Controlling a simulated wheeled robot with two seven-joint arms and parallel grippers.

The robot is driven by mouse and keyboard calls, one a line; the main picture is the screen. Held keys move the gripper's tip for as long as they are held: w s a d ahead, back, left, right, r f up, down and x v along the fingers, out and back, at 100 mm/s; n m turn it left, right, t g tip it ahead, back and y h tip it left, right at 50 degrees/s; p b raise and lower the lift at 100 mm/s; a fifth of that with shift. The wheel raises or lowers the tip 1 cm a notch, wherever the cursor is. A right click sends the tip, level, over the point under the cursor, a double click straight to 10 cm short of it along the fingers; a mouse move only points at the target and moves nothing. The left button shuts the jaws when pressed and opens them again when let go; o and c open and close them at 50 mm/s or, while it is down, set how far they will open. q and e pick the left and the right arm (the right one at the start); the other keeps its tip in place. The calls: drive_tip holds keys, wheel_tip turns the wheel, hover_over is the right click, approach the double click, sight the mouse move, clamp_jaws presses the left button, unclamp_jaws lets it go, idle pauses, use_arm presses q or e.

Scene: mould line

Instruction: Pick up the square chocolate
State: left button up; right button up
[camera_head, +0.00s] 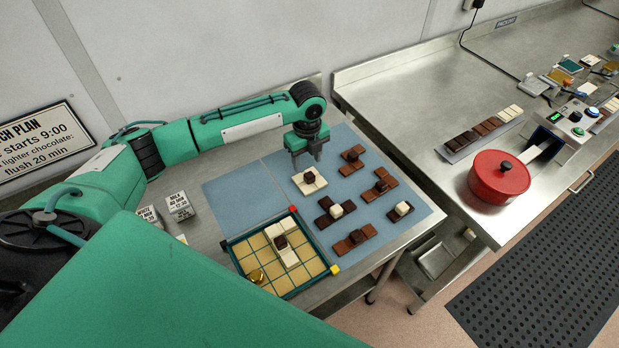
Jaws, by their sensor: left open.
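A compact, square-looking white chocolate piece (318,185) with a dark cube-shaped knob (309,177) lies on the blue mat (232,196). My left gripper (306,164) is open and points down just above and behind this piece. No piece shows between its fingers. Other chocolate pieces lie to the right and in front: brown ones (351,168) with dark knobs, and dark ones (324,217) with white knobs. My right gripper is out of view.
Label blocks (179,206) stand left. A red pot (499,177) sits on the right counter. The mat's left part is clear.

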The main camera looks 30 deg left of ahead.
sight(309, 175)
use_arm(q)
drive_tip(key=shift+s+d+f+p, duration=0.1)
drive_tip(key=shift+d+f+p, duration=0.1)
drive_tip(key=shift+f+p, duration=0.1)
drive_tip(key=f, duration=0.1)
drive_tip(key=f+p, duration=0.1)
drive_tip(key=f, duration=0.1)
drive_tip(key=shift+s+d+f+p, duration=0.15)
drive_tip(key=shift+d+p, duration=0.15)
drive_tip(key=shift+p, duration=0.05)
drive_tip(key=shift+f, duration=0.6)
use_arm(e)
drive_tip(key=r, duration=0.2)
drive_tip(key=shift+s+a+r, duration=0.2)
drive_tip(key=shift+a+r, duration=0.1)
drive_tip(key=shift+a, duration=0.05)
use_arm(q)
drive_tip(key=c, duration=1.1)
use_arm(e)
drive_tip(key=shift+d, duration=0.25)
use_arm(q)
drive_tip(key=shift+r, duration=0.15)
